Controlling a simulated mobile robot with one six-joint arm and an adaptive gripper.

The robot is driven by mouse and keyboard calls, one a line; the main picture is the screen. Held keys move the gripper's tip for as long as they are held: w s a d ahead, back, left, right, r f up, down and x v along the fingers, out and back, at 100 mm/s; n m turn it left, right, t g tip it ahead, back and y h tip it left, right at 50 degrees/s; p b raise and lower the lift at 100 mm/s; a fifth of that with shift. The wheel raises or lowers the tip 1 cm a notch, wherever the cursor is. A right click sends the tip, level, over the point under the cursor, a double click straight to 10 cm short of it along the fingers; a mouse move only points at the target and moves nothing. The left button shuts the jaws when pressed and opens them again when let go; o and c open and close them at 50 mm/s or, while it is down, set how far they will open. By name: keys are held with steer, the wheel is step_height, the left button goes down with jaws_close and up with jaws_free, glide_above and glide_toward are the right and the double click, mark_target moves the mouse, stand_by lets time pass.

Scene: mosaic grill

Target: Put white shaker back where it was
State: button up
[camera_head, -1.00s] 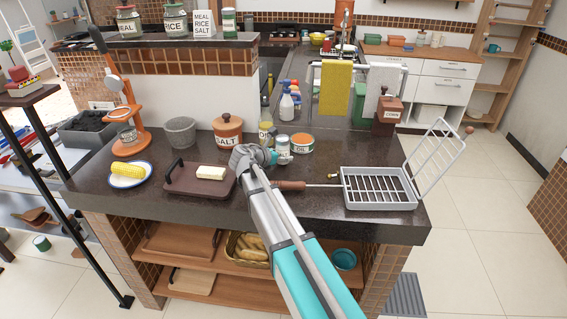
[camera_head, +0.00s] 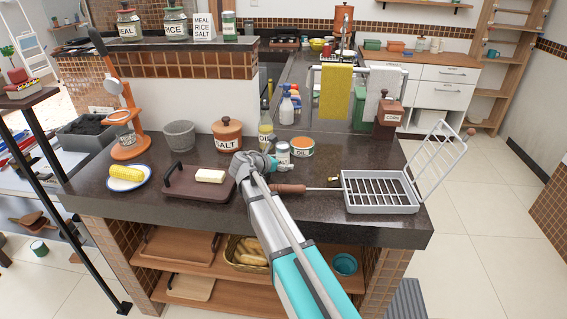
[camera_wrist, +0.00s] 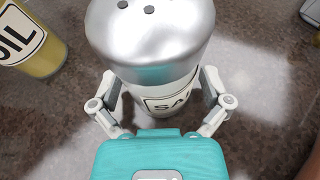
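The white shaker (camera_head: 283,154) has a silver domed top with dark holes and a label. It stands upright at the back of the dark counter. In the wrist view its silver cap (camera_wrist: 150,35) fills the top centre, and part of its label reads "SA". My gripper (camera_wrist: 160,95) is low around the shaker, one finger on each side of its white body. In the head view my gripper (camera_head: 277,162) is just in front of the shaker.
The oil bottle (camera_head: 265,133) stands close at left and the orange-rimmed tin (camera_head: 302,147) at right. The salt jar (camera_head: 227,134) is behind left.

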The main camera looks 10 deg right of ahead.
steer(key=shift+r, duration=0.1)
stand_by(0.3)
steer(key=shift+r, duration=0.1)
steer(key=p+v, duration=0.5)
steer(key=v, duration=0.7)
steer(key=shift+a, duration=0.1)
stand_by(0.4)
